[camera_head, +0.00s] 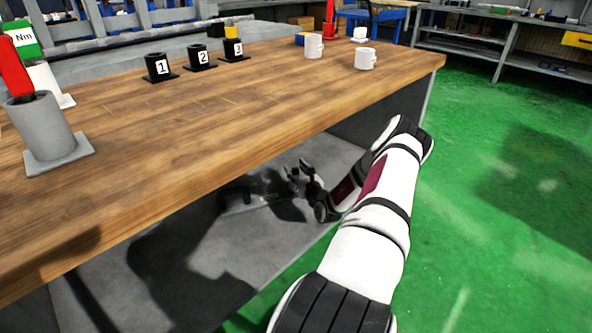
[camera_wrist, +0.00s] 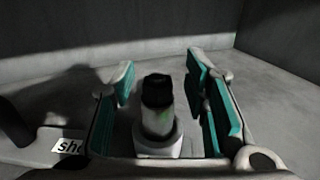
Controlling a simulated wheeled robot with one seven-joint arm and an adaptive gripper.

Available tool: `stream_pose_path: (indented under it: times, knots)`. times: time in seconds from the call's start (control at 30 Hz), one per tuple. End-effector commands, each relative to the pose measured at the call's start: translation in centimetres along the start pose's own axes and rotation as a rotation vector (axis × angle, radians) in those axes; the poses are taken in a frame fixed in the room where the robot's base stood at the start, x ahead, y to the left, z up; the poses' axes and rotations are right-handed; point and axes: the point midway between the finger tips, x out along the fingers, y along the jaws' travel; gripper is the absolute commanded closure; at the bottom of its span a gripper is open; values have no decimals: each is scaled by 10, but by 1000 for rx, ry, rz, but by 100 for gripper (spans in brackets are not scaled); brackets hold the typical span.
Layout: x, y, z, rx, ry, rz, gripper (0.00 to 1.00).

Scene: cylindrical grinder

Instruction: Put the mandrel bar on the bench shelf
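A short upright cylinder with a black top and a pale shiny body, which I take to be the mandrel bar (camera_wrist: 158,112), stands between my gripper's fingers in the wrist view. A pale round collar surrounds its lower end. My gripper (camera_wrist: 162,95) has teal pads on both sides of it, with visible gaps, so it is open and not closed on the bar. In the head view my gripper (camera_head: 298,178) is low under the bench top, over the grey bench shelf (camera_head: 190,280). The bar is too dark to make out there.
The wooden bench top (camera_head: 200,125) overhangs the shelf. It carries numbered black holders (camera_head: 198,58), white mugs (camera_head: 314,46) and a grey holder (camera_head: 45,130). Green floor (camera_head: 500,230) is clear at right.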

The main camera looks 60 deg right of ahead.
Motion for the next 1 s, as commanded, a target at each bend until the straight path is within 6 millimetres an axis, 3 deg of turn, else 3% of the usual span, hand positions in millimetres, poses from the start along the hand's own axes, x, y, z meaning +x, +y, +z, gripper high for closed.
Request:
stream_pose_path:
  times: [0.13, 0.27, 0.7, 1.0]
  knots:
    - [0, 0, 3, 0, 0, 0, 59]
    - [-13, 0, 3, 1, 2, -1, 59]
    - [-98, 0, 4, 2, 2, -1, 59]
    - [-120, 0, 2, 0, 0, 0, 59]
